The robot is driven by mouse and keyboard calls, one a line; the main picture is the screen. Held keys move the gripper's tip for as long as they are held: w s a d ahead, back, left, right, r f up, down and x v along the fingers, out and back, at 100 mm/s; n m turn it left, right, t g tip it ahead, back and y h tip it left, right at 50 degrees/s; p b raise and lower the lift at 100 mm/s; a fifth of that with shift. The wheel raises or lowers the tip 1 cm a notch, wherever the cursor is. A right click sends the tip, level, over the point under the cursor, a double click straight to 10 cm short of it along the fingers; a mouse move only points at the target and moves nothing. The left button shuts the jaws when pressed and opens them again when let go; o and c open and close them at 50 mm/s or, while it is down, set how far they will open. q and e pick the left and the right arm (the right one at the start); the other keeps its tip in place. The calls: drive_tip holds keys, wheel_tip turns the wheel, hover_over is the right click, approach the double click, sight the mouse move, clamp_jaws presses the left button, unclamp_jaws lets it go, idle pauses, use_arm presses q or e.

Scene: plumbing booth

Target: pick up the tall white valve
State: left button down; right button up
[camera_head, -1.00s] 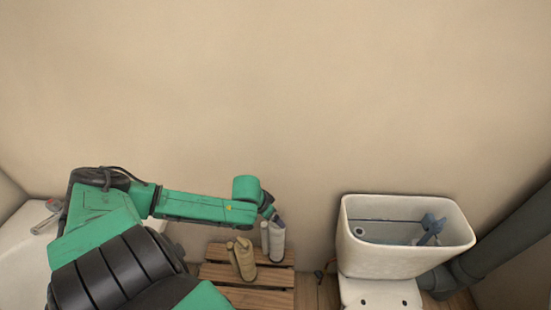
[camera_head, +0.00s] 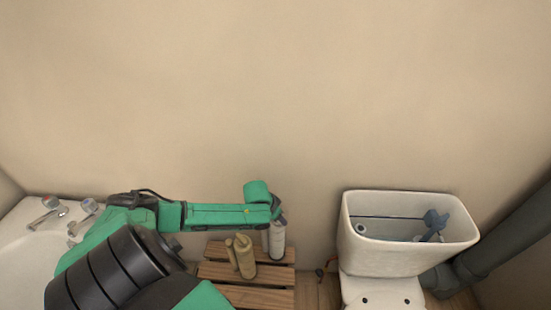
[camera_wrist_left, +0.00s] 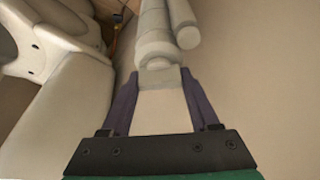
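The tall white valve (camera_head: 276,240) stands upright on the slatted wooden stool, near its back right. In the left wrist view the white valve (camera_wrist_left: 157,42) runs up from the fingertips, with a shorter side tube along its right. My left gripper (camera_wrist_left: 160,76) has its two dark fingers on either side of the valve's near end. The end fills most of the gap; whether the fingers press on it I cannot tell. My right gripper is not in view.
A beige valve (camera_head: 244,257) stands just left of the white one on the wooden stool (camera_head: 258,298). An open toilet cistern (camera_head: 385,261) with a blue-grey fitting (camera_head: 434,223) inside is on the right. A basin with taps (camera_head: 47,218) is at left. The wall is close behind.

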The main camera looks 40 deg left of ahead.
use_arm(q)
drive_tip(key=shift+s+d+f, duration=0.1)
drive_tip(key=shift+s+f, duration=0.2)
drive_tip(key=shift+s, duration=0.05)
drive_tip(key=shift+r, duration=0.1)
